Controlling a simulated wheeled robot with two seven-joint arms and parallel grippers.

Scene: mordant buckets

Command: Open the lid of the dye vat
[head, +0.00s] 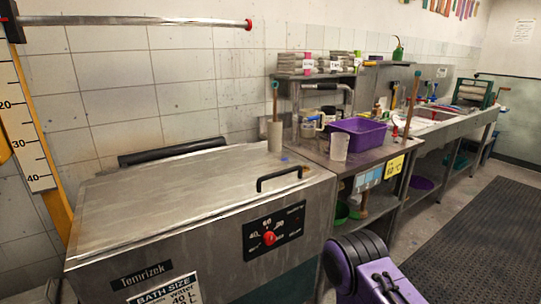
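The dye vat (215,240) is a large steel box labelled "Temrizek" in the left and middle of the head view. Its flat, worn steel lid (190,195) lies shut over the top. A black bar handle (279,178) stands up at the lid's right end. A red knob (269,238) on a black dial panel is on the vat's front. A long black bar (172,151) runs along the back edge of the lid. Neither of my grippers shows in this view.
A grey cup with a stick (275,135) stands at the lid's back right corner. The steel bench (375,158) to the right holds a purple tub (357,132) and a clear beaker (339,147). A wall rail (140,21) hangs above. A dark mat (475,240) covers clear floor.

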